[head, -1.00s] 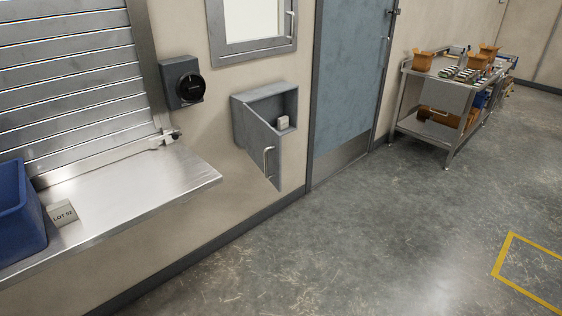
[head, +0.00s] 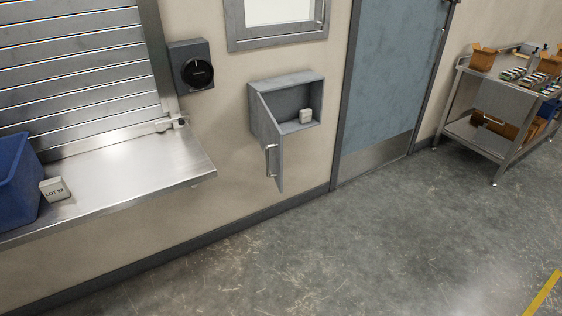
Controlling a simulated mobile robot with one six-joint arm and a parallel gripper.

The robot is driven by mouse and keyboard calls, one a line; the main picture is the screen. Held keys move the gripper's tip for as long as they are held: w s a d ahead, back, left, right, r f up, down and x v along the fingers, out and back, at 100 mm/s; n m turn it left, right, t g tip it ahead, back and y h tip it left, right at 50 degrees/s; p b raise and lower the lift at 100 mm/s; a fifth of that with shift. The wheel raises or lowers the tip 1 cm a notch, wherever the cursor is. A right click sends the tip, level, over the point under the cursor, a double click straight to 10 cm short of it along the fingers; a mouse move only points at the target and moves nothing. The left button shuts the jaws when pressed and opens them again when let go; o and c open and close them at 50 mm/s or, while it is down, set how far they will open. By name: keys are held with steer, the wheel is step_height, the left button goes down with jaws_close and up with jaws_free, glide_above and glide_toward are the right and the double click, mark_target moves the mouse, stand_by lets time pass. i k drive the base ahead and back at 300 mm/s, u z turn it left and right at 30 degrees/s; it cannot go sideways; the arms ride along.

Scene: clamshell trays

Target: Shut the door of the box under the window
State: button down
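A grey metal box (head: 286,82) is fixed to the wall below the window (head: 276,24). Its door (head: 268,143) is hinged on the left side and stands open, swung out from the wall. A pale bar handle (head: 271,160) is on the door's face. A small white block (head: 305,116) sits inside the box at the right. My gripper does not show in the head view.
A steel counter (head: 130,170) with a blue bin (head: 14,180) and a "LOT 52" block (head: 54,189) stands left of the box. A blue door (head: 392,75) and a steel cart (head: 478,135) are to the right. The floor (head: 330,250) before the box is clear.

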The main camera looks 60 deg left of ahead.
mark_target(270, 135)
steer(key=u, duration=0.2)
steer(key=i, duration=0.2)
steer(key=z, duration=0.95)
steer(key=k, duration=0.15)
steer(key=u, duration=3.3)
steer(key=k, duration=0.15)
steer(key=u, duration=1.7)
